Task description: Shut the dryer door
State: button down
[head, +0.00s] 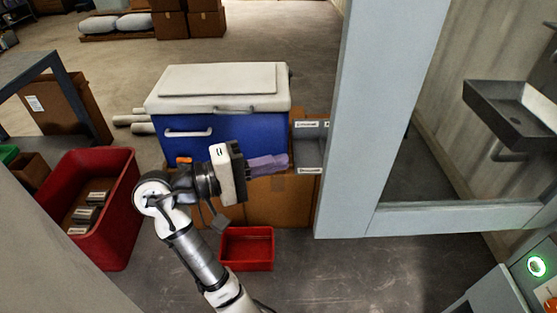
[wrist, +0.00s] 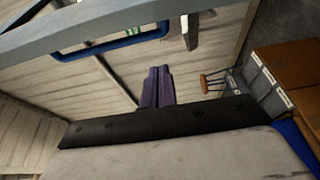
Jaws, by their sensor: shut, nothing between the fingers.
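A large pale grey-blue frame (head: 362,130) with a wide see-through opening stands upright on the right of the head view. It looks like the dryer door, standing open. In the wrist view a grey-blue rail (wrist: 110,24) with a blue bar handle (wrist: 110,43) crosses the top, probably part of the same door. My gripper (head: 286,162) is shut and empty, its purple fingers pointing right toward the frame's left post. The fingers (wrist: 158,86) also show in the wrist view, below the handle and apart from it. The dryer's body cannot be made out for sure.
A blue cooler with a white lid (head: 225,123) stands behind my arm. A grey labelled rack (head: 308,146) is beside my fingertips. Red bins (head: 110,215) (head: 247,249) stand at left and below. A green-lit button (head: 537,266) is at lower right. Floor is clear below the frame.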

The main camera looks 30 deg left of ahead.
jog(key=w+d+p, duration=0.2)
jog(key=d+p, duration=0.1)
jog(key=d, duration=0.4)
jog(key=shift+w, duration=0.4)
jog(key=shift+s, duration=0.1)
